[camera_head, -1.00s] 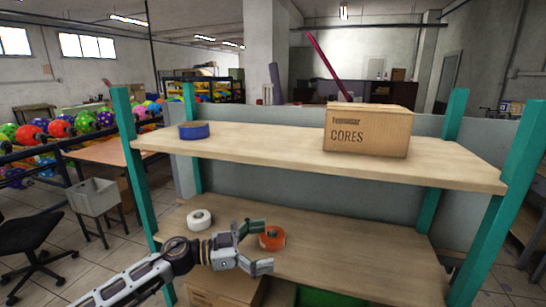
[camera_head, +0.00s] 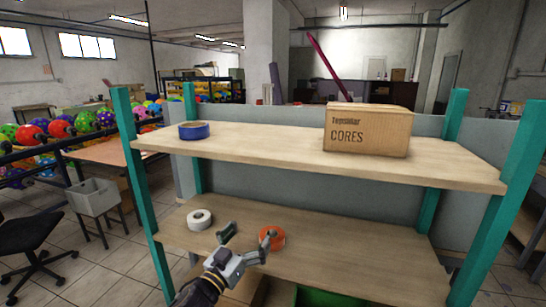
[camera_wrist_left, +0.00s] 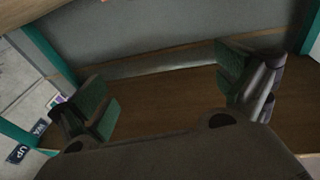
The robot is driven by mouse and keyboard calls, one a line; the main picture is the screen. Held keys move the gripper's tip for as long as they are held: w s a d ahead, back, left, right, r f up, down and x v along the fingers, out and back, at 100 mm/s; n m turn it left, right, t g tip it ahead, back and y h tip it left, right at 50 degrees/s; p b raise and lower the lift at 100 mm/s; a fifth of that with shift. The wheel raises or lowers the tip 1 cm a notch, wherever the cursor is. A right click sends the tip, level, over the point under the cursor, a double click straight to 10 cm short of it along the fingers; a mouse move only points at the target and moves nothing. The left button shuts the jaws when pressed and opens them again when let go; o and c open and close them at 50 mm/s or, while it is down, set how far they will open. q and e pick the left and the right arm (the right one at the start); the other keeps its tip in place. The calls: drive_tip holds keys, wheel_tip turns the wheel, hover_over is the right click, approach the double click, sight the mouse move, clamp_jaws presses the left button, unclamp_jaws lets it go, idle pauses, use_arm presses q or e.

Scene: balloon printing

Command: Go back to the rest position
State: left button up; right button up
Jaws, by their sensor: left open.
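My left gripper (camera_head: 246,241) is open over the lower shelf board (camera_head: 350,252) in the head view, between a white tape roll (camera_head: 199,219) and an orange tape roll (camera_head: 272,237). One finger overlaps the orange roll in the picture; I cannot tell whether they touch. In the left wrist view the two green-padded fingers (camera_wrist_left: 165,95) are wide apart, with nothing between them but the shelf behind. My right gripper is not in view.
A blue tape roll (camera_head: 194,130) and a cardboard box marked CORES (camera_head: 368,129) stand on the upper shelf board (camera_head: 270,145). Green posts (camera_head: 143,190) frame the shelf. A grey bin (camera_head: 93,196) and a dark chair (camera_head: 30,245) are at the left.

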use_arm(q)
drive_tip(key=s+a+f+n+g+y, duration=0.25)
drive_tip(key=s+a+f+y, duration=0.2)
drive_tip(key=f, duration=0.35)
drive_tip(key=s+a+f+n+g+y, duration=0.2)
drive_tip(key=s+a+f+g+y, duration=0.15)
drive_tip(key=a+f, duration=0.3)
drive_tip(key=s+a+f+g, duration=0.1)
drive_tip(key=s+f+g, duration=0.25)
drive_tip(key=s, duration=0.35)
drive_tip(key=s+a+f+m+g, duration=0.1)
drive_tip(key=s+a+f+g, duration=0.1)
drive_tip(key=s+f, duration=0.3)
drive_tip(key=s+a+f+g, duration=0.1)
drive_tip(key=s+f+g, duration=0.15)
drive_tip(key=s, duration=0.55)
wheel_tip(320, 180, down, 33)
drive_tip(key=s+a+g+y, duration=0.1)
drive_tip(key=s, duration=0.1)
drive_tip(key=s+a+f, duration=0.2)
drive_tip(key=s+f, duration=0.7)
drive_tip(key=s, duration=0.1)
drive_tip(key=s+a+f+g, duration=0.1)
drive_tip(key=s+a+f, duration=0.2)
drive_tip(key=s+f, duration=0.7)
drive_tip(key=shift+s+a+f+m, duration=0.15)
drive_tip(key=shift+s+a+m, duration=0.15)
drive_tip(key=shift+s, duration=0.5)
